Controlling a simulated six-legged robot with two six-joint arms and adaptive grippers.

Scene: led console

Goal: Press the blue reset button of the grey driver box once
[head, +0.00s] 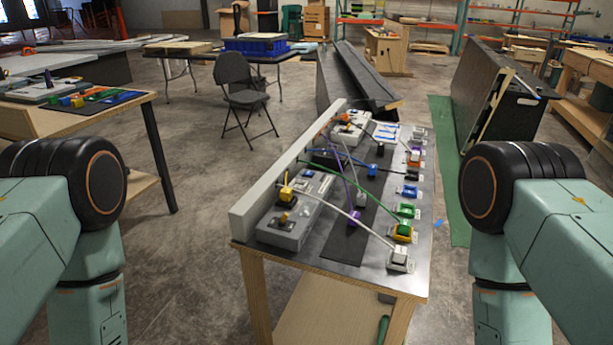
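A grey box (304,207), which looks like the driver box, lies along the left side of the console table (385,272), beside a long pale rail (268,192). Yellow parts (284,219) sit on its near end. A small bluish patch shows near its far end, but it is too small to tell whether it is the reset button. My two arms show at the left and right edges, apart from the table. Both grippers are out of view.
Coloured blocks, including a green one (407,211) and a blue one (407,190), line the table's right side. Loose white, green and purple cables arch over the middle. A folding chair (243,95) and another table (70,118) stand at left.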

